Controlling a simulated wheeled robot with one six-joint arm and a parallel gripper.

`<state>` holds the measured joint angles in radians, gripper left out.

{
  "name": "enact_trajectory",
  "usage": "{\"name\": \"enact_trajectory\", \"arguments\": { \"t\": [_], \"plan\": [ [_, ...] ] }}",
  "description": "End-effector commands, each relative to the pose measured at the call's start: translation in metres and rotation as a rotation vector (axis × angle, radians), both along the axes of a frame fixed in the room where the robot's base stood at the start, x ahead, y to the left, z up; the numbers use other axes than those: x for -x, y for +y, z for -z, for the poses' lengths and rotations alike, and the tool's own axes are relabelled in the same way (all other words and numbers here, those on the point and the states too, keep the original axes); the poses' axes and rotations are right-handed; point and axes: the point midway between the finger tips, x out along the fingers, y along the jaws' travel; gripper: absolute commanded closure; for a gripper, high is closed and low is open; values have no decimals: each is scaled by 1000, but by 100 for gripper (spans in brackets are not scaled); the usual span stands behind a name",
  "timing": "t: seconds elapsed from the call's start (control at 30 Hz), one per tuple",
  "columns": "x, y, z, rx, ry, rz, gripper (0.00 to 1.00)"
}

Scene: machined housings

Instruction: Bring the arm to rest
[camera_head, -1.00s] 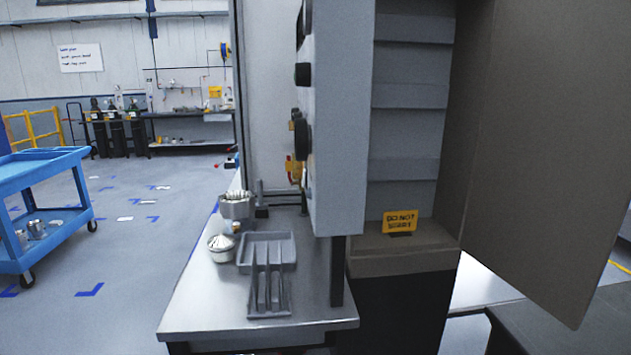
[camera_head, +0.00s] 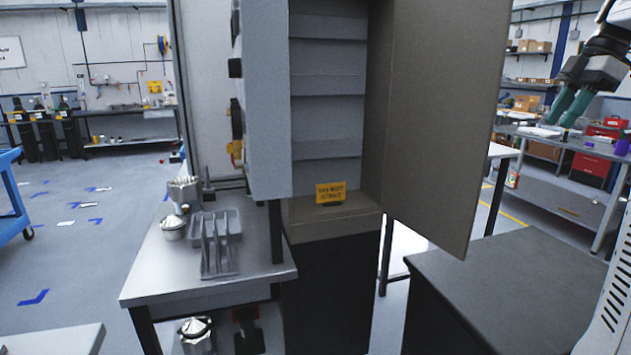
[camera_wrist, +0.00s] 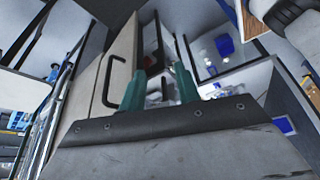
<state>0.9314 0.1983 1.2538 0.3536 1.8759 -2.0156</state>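My gripper (camera_head: 560,116) hangs at the upper right of the head view, at the end of my raised arm. Its two teal fingers point down and to the left, with no object between them. In the wrist view my gripper (camera_wrist: 158,72) shows its two teal fingers apart with a clear gap. It is well to the right of the open machine door (camera_head: 440,120) and touches nothing that I can see.
A metal side table (camera_head: 165,275) carries a grey slotted tray (camera_head: 218,255) and metal parts (camera_head: 173,228). A dark-topped bench (camera_head: 520,280) stands at the lower right. Beyond are a workbench with red toolboxes (camera_head: 590,170) and a blue cart (camera_head: 10,205).

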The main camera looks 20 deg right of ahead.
Motion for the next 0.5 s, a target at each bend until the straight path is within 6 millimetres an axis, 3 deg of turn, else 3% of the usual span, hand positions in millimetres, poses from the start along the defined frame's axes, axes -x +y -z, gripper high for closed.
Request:
{"name": "enact_trajectory", "arguments": {
  "t": [0.27, 0.5],
  "plan": [
    [-6, 2, 1, -4, 40, 134, 67],
    [-7, -4, 25, -23, 127, 354, 67]
  ]
}}
